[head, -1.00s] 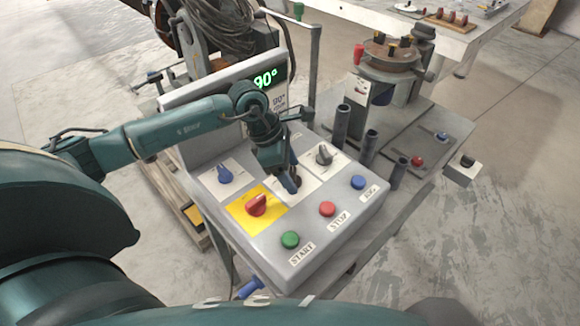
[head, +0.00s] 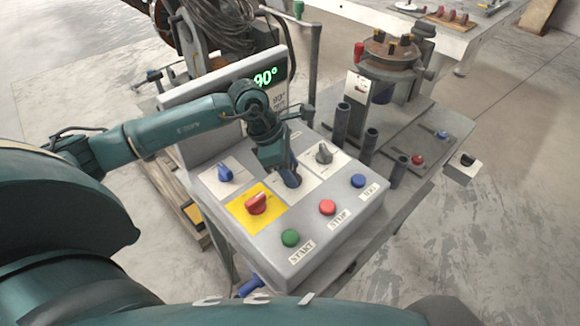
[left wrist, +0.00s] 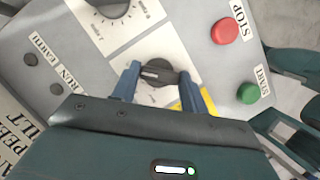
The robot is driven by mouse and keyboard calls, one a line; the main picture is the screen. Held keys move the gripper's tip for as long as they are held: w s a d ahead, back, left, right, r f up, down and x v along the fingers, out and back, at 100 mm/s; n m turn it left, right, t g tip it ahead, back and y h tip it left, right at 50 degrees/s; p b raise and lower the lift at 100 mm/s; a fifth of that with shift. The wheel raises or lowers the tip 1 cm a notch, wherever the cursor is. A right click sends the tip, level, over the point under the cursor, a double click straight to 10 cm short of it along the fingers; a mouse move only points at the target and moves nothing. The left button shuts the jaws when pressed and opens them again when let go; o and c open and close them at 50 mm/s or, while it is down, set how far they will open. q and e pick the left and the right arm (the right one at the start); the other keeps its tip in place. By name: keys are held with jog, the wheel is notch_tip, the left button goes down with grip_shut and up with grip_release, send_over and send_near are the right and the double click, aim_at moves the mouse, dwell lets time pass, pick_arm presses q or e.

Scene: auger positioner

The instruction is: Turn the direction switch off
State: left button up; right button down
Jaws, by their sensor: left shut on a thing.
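A dark rotary switch knob (left wrist: 158,72) sits on a white label plate and shows between my left gripper's fingers in the left wrist view. I cannot read its label, so I cannot confirm by text that it is the direction switch. My left gripper (left wrist: 159,75) is shut on this knob, with one blue finger on each side. In the head view the left gripper (head: 284,180) points down at the middle of the control panel (head: 335,245) and partly hides the knob. My right gripper is in neither view.
Close by are a blue knob (head: 225,173), a red knob (head: 256,203) on a yellow plate and a grey knob (head: 324,153). Green (head: 290,238), red (head: 327,207) and blue (head: 358,181) buttons line the front. The display (head: 265,77) reads 90°. Dark posts (head: 342,122) stand right of the panel.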

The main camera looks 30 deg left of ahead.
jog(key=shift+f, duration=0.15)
pick_arm(q)
jog(key=shift+f+n+b, duration=0.1)
jog(key=shift+n+b, duration=0.3)
jog(key=shift+n, duration=0.2)
jog(key=shift+n+t+y+b, duration=0.3)
jog(key=shift+n+t+b, duration=0.2)
jog(key=shift+n, duration=0.2)
jog(key=n+b, duration=0.1)
jog(key=n, duration=0.1)
jog(key=n+t+y+b, duration=0.1)
jog(key=n, duration=0.1)
jog(key=shift+s+d+n+b, duration=0.1)
jog(key=shift+d+n+b, duration=0.1)
jog(key=shift+n+b, duration=0.15)
jog(key=shift+n+y+b, duration=0.4)
jog(key=shift+n, duration=0.15)
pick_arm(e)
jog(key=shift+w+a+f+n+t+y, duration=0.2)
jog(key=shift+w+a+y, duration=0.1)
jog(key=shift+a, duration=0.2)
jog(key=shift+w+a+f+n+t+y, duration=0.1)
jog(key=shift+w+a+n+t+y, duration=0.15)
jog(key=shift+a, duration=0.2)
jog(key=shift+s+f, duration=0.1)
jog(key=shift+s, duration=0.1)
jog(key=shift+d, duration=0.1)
